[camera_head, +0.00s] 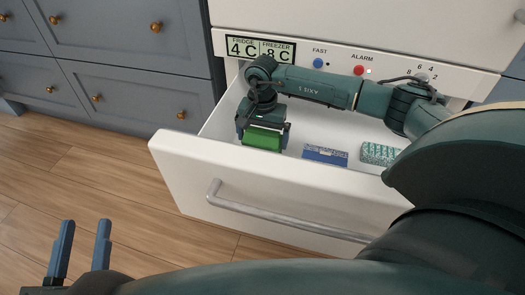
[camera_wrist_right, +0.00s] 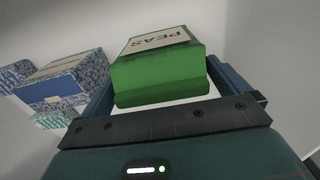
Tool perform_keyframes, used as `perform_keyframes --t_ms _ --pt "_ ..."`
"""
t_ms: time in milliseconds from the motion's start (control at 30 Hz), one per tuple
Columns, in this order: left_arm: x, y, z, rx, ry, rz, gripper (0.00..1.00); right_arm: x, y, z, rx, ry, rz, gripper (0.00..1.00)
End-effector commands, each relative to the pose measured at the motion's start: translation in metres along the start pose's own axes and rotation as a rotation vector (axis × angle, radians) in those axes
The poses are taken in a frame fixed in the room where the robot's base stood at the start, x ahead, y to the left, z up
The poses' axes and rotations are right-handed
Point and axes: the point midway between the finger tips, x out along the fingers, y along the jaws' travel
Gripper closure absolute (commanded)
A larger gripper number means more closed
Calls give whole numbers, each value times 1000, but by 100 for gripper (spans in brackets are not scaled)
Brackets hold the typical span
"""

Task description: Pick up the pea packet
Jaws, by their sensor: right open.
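The pea packet (camera_head: 262,138) is a green box in the open white freezer drawer, at its left end. In the right wrist view the green packet (camera_wrist_right: 160,75) shows a pale label reading PEAS. My right gripper (camera_head: 264,133) reaches down into the drawer at the packet. In the right wrist view its blue fingers (camera_wrist_right: 162,88) stand open, one on each side of the packet; whether they touch it I cannot tell. My left gripper (camera_head: 83,248) is at the lower left of the head view, outside the drawer, with its fingers apart and empty.
A blue-and-white box (camera_head: 325,154) and a green-and-white patterned box (camera_head: 378,153) lie in the drawer to the right. The drawer front (camera_head: 270,185) with its bar handle (camera_head: 285,222) stands out over the wooden floor. Grey cabinets (camera_head: 120,60) are at left.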

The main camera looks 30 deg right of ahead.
Motion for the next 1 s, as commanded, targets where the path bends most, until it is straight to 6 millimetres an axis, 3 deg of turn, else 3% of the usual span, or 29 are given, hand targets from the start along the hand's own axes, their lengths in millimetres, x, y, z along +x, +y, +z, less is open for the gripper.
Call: perform_keyframes --t_ms 67,800,1000 --pt "0 0 0 1 -1 2 64 -1 0 0 0 0 0 2" --pt "0 1 2 4 -3 4 64 -1 0 0 1 1 0 62" --pt "0 1 2 4 -3 4 64 -2 0 -1 1 2 -3 64"
